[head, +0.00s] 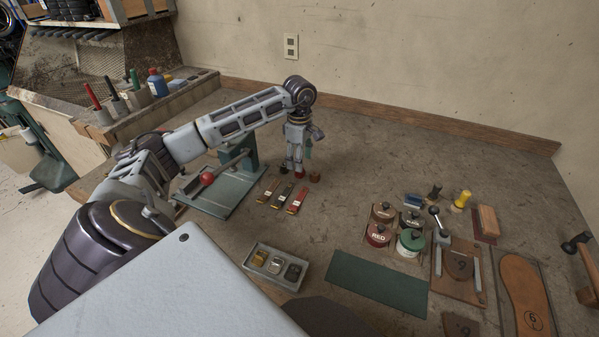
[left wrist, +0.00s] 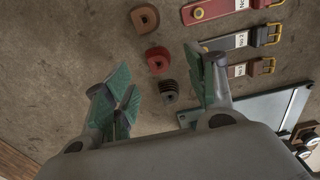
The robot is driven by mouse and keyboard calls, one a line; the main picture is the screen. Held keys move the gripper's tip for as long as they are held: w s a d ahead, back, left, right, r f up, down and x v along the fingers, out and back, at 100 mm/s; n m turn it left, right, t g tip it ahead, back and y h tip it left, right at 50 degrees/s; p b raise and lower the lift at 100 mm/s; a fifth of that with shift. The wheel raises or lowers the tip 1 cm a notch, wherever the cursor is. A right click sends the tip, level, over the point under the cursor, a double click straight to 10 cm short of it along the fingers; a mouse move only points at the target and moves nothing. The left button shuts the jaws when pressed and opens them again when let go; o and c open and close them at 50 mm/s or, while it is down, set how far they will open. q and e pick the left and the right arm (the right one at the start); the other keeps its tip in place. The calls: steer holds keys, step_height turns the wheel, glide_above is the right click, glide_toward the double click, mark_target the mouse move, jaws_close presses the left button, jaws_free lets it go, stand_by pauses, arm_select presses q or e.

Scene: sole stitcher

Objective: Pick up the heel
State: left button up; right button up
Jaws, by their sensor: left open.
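Three small heel-shaped blocks lie in a row on the bench in the left wrist view: a brown heel (left wrist: 145,17), a red heel (left wrist: 158,60) and a black ridged heel (left wrist: 169,91). In the head view the brown heel (head: 315,177) shows beside my gripper; the others are mostly hidden by it. My left gripper (head: 299,169) points down at the bench near them. In the left wrist view its green-padded fingers (left wrist: 158,88) are apart, with the black heel between them in the picture and nothing held. My right gripper is not in view.
Several buckled straps (head: 281,195) lie beside the heels, with a green press plate (head: 215,198) at their left. A small tray (head: 250,273), a green mat (head: 378,284), labelled tins (head: 379,234) and a sole board (head: 524,290) stand nearer. Open bench lies right of my gripper.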

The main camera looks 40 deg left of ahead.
arm_select(q)
steer(key=shift+f, duration=2.55)
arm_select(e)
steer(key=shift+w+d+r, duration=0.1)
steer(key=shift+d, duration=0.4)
arm_select(q)
steer(key=c, duration=0.7)
steer(key=shift+a, duration=0.1)
steer(key=c, duration=0.4)
steer(key=shift+o, duration=0.2)
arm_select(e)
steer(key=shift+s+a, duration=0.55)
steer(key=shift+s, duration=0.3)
